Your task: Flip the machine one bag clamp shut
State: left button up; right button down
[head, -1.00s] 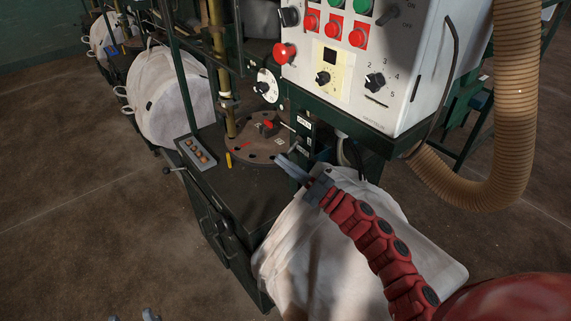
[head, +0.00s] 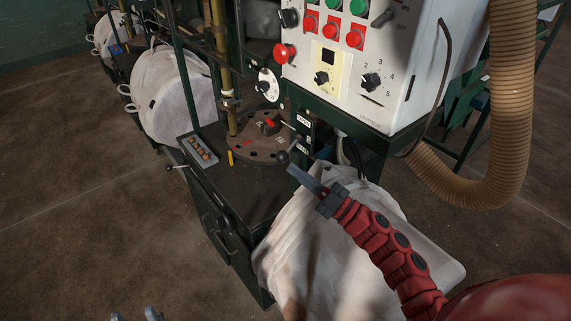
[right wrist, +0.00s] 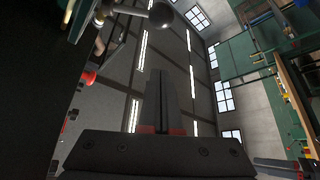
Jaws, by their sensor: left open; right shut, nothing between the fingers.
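Machine one is the nearest dark green machine, with a white bulk bag (head: 320,245) hanging at its front right. A lever ending in a dark ball knob (head: 282,157) stands out beside the round plate; I cannot tell for sure whether it is the bag clamp's lever. My right gripper (head: 293,171) is shut and empty, its tips just below and right of that knob, apparently apart from it. In the right wrist view a ball knob (right wrist: 161,13) shows at the top, beyond the shut fingers (right wrist: 162,95). My left gripper (head: 134,316) is open at the bottom edge, mostly out of frame.
A white control box (head: 355,65) with red and green buttons overhangs the machine. A ribbed tan hose (head: 512,120) hangs at right. Another ball-ended lever (head: 170,168) sticks out at the machine's left. More white bags (head: 172,95) hang behind. The floor at left is clear.

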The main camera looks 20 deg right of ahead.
jog(key=v, duration=0.4)
jog(key=shift+d, duration=0.1)
dwell(0.4)
